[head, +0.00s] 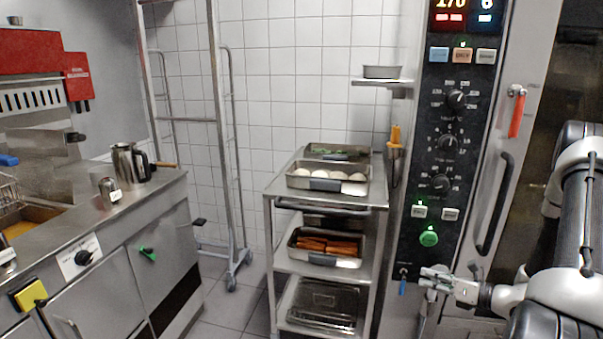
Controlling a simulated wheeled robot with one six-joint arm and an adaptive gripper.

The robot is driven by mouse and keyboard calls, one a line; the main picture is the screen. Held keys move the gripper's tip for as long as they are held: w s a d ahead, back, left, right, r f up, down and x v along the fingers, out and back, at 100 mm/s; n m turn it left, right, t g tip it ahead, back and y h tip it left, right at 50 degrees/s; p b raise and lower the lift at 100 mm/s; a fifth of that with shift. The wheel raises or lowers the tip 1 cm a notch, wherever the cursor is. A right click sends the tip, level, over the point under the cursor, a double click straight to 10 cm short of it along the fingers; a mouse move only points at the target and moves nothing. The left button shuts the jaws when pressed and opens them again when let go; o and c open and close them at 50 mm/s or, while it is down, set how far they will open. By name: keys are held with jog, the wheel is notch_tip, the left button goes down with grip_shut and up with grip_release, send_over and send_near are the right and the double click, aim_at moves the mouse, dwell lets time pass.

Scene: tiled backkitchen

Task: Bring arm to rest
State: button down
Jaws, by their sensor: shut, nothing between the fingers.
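My gripper (428,279) is at the lower right of the head view, at the end of my white and black arm, which comes in from the right edge. The gripper points left and its fingers are shut with nothing held. It is in front of the lower part of the oven control panel (413,170), close to a small blue-handled item (403,284). I cannot tell whether it touches the panel. My arm hides part of the oven's lower right side.
A steel trolley (268,220) with food trays stands left of the gripper. A fryer counter (120,215) is at the left. A tall rack (217,130) stands behind; tiled floor shows between.

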jog(key=s+a+r+n+g, duration=0.2)
jog(key=s+r+n+g, duration=0.4)
jog(key=s+n, duration=0.4)
jog(key=s+a+r+n+g, duration=0.1)
jog(key=s+r+n+g, duration=0.55)
jog(key=s+n, duration=0.25)
jog(key=s+r+n+t+h, duration=0.2)
jog(key=r+n+h, duration=0.3)
jog(key=r, duration=0.5)
jog(key=s+r+n+t+h, duration=0.2)
jog(key=r+n+h, duration=0.3)
jog(key=r+n, duration=0.4)
notch_tip(320, 180, up, 2)
jog(key=shift+s+a+r+t, duration=0.15)
jog(key=shift+s+t, duration=0.25)
jog(key=shift+t, duration=0.25)
